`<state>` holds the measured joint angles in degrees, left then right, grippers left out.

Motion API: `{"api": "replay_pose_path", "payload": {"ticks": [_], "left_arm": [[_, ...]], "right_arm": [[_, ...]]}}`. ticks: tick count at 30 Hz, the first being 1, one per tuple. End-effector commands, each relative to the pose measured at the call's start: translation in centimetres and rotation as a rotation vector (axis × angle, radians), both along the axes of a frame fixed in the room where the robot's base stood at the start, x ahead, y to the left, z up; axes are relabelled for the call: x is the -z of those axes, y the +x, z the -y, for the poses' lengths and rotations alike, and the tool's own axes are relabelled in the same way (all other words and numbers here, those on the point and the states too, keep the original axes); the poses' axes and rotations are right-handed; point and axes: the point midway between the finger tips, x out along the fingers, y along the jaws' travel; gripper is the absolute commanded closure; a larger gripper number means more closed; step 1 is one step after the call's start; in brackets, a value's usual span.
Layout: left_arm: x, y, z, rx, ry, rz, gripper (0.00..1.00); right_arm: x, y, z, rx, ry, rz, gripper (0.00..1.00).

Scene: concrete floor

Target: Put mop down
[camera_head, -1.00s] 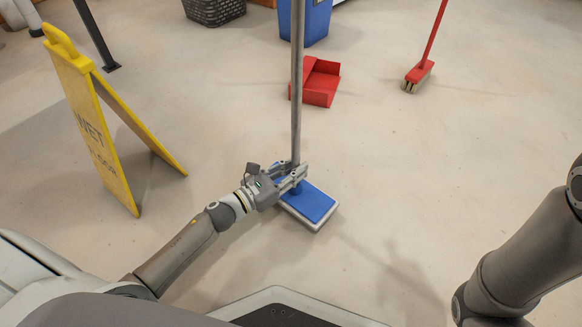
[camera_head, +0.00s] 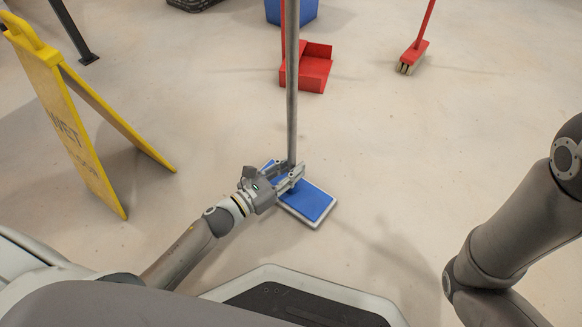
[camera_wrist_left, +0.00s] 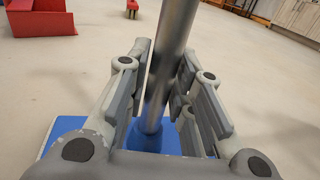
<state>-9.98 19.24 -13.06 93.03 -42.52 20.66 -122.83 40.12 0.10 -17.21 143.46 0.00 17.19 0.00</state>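The mop has a grey pole and a flat blue head (camera_head: 310,202) with a pale rim. It stands upright, with its head on the floor in front of me. My left gripper (camera_head: 294,172) is low on the pole, just above the head, with a finger on each side. In the left wrist view the finger pads lie against the pole (camera_wrist_left: 174,40), and the blue base shows below them. The gripper hides part of the head. My right arm shows at the right, but its gripper is out of view.
A yellow wet-floor sign (camera_head: 62,125) stands at the left. A red dustpan (camera_head: 312,72) and a red broom (camera_head: 414,54) are farther off, with a blue bin (camera_head: 293,10) behind. The floor right of the mop is clear.

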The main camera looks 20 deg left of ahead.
Motion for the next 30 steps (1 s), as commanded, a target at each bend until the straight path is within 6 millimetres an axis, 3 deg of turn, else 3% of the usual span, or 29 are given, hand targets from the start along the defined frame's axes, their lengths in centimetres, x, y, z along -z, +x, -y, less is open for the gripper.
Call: {"api": "replay_pose_path", "payload": {"ticks": [3, 14, 17, 30], "left_arm": [[0.0, 0.0, 0.0, 0.000, 0.000, 0.000, 0.60], [-0.5, 0.0, 0.0, 0.001, 0.000, 0.000, 0.60], [-0.4, -1.0, -0.6, -0.002, -0.001, -0.005, 0.60], [-0.5, -8.5, -5.1, -0.001, 0.000, -0.004, 0.60]], "right_arm": [[0.0, 0.0, 0.0, 0.000, 0.001, 0.000, 0.60], [-0.4, 0.1, 0.0, 0.000, 0.001, -0.002, 0.60], [-0.9, 0.2, 0.0, 0.000, 0.001, -0.004, 0.60], [-4.5, 0.3, 0.0, 0.000, 0.001, -0.005, 0.60]]}}
